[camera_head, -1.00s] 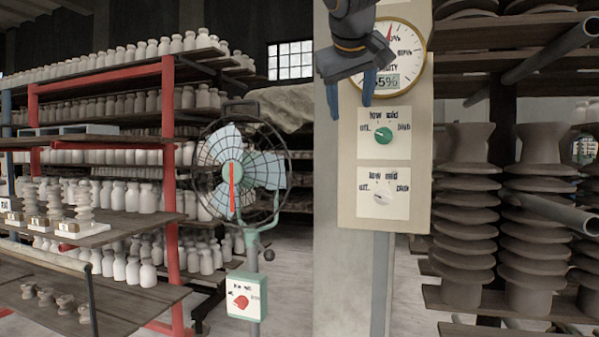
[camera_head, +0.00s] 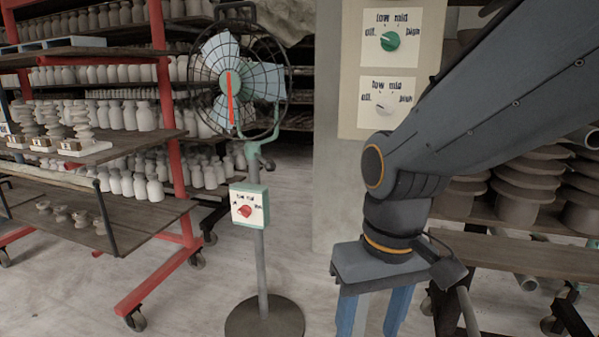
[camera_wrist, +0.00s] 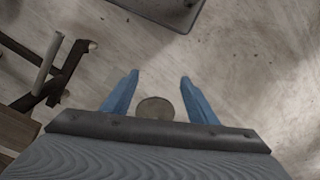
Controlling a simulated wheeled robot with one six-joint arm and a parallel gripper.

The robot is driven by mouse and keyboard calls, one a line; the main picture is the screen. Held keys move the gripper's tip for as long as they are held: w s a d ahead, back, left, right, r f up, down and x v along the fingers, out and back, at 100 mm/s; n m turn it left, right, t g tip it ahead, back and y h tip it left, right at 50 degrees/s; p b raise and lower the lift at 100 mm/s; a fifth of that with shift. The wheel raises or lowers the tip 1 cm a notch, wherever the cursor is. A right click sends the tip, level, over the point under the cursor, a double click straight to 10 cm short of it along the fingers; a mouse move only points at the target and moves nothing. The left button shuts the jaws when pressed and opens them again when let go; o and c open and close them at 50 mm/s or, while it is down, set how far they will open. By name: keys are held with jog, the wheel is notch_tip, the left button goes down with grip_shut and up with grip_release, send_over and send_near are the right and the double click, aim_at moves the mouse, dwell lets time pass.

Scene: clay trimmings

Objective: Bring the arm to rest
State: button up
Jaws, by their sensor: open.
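My gripper (camera_head: 372,312) hangs at the lower right of the head view, its two blue fingers pointing down at the floor. The fingers are apart with nothing between them. My arm comes in from the upper right and bends down to the wrist, hiding part of the rack behind. In the wrist view my gripper (camera_wrist: 158,85) is open above the bare concrete floor. A round, dull disc shows between the finger bases; I cannot tell what it is.
A fan (camera_head: 238,85) on a stand with a round base (camera_head: 264,322) is left of my gripper. A control panel (camera_head: 388,70) with a green knob (camera_head: 390,40) and a white knob (camera_head: 386,103) is above. Racks stand on both sides. Open floor (camera_head: 215,290) lies between.

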jog(key=d+r+m+p, duration=0.3)
jog(key=d+r+p, duration=0.6)
jog(key=p, duration=0.9)
jog(key=shift+s+r+h, duration=0.25)
jog(key=shift+s+h, duration=0.05)
